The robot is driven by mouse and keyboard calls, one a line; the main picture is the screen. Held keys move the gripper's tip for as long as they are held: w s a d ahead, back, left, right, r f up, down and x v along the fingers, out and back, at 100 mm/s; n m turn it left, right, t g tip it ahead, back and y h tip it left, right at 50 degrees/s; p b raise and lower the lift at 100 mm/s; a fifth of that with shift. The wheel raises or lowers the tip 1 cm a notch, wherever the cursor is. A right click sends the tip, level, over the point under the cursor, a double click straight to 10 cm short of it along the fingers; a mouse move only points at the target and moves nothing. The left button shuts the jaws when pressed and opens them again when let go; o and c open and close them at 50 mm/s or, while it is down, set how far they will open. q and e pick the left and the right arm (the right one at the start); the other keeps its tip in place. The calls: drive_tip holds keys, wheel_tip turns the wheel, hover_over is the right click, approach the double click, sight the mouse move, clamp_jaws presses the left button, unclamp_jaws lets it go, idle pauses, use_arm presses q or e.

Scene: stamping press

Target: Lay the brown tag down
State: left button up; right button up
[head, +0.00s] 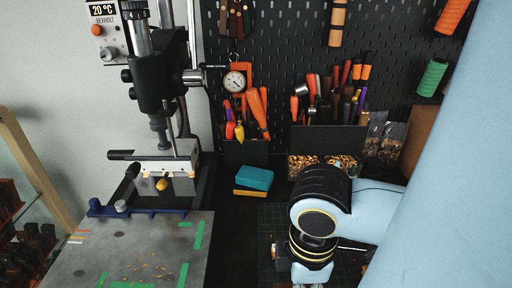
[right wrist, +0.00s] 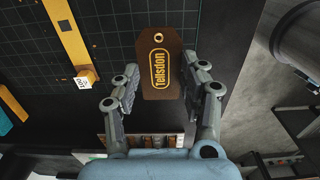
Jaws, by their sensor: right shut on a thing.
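The brown tag (right wrist: 161,66) shows in the right wrist view, with an eyelet and yellow lettering. My right gripper (right wrist: 163,92) is shut on it, one finger at each side edge. The tag is over or near the dark gridded mat (right wrist: 112,20); I cannot tell whether it touches the surface. In the head view my right arm reaches down over the mat (head: 268,216), and its wrist hides the tag and the fingertips. My left gripper is not in view.
The stamping press (head: 160,90) stands at the left, behind a grey table (head: 60,262) with green tape. A teal block (head: 255,178) lies near the middle. Tool holders (head: 330,137) and bins of brass parts (head: 303,165) line the back.

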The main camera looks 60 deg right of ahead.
drive_tip(key=shift+f, duration=0.4)
drive_tip(key=shift+f+b, duration=0.7)
drive_tip(key=shift+f, duration=0.95)
drive_tip(key=o, duration=1)
drive_tip(key=shift+o, duration=0.2)
drive_tip(key=shift+r, duration=3.8)
